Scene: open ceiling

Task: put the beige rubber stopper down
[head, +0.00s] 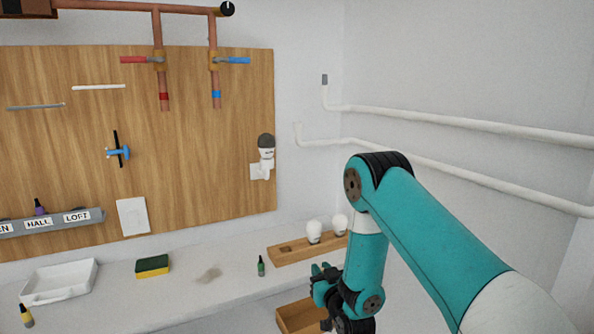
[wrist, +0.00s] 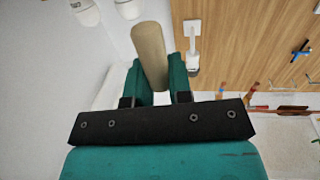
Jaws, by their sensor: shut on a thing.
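The beige rubber stopper (wrist: 149,48) shows in the wrist view as a plain tan cylinder between the two teal fingers of my gripper (wrist: 158,78). The fingers are shut on its lower part, and its upper part sticks out beyond them. In the head view my gripper (head: 324,281) is at the lower middle, in front of the counter's front edge and near an open wooden box (head: 300,318). The stopper cannot be made out in the head view.
A wooden rack (head: 290,253) with white bulbs stands on the counter (head: 205,288) behind my gripper. A small green bottle (head: 261,267), a yellow-green sponge (head: 153,267) and a white tray (head: 60,283) stand further left. Bare counter lies between sponge and bottle, with a brownish stain.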

